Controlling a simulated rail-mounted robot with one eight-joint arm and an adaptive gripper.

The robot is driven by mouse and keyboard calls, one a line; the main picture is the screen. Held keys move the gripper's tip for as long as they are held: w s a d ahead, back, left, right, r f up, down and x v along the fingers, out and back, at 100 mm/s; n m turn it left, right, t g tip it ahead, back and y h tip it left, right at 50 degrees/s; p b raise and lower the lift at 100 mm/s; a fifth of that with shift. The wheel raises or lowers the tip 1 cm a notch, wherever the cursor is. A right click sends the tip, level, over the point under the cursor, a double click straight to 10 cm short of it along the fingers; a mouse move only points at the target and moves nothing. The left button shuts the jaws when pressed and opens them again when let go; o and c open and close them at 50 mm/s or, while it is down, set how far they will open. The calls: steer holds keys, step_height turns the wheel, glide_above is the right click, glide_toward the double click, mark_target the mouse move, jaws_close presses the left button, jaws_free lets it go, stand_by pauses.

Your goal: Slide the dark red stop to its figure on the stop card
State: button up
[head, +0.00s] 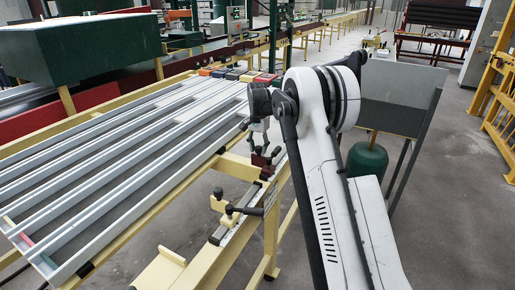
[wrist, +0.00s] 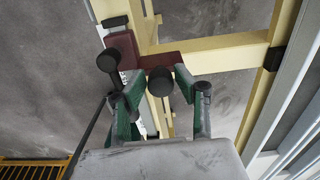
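The dark red stop (wrist: 124,45) sits on a cream rail in the wrist view, with an arm reaching right and black knobs on it; it also shows small in the head view (head: 259,160). One black knob (wrist: 160,82) stands between the fingers of my gripper (wrist: 160,84). The green-padded fingers look apart, with narrow gaps beside the knob. In the head view my gripper (head: 258,140) is just above the stop. A pale strip (head: 235,226), perhaps the stop card, runs along the rail; its figures are too small to read.
A black-handled clamp (head: 232,205) sits on the rail nearer the camera. A bed of grey metal channels (head: 110,160) lies to the left, with coloured blocks (head: 236,74) at its far end. A green tank (head: 367,163) stands to the right behind my arm.

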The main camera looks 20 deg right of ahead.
steer(key=shift+o, duration=1.1)
steer(key=shift+a+r, duration=0.1)
step_height(320, 180, up, 12)
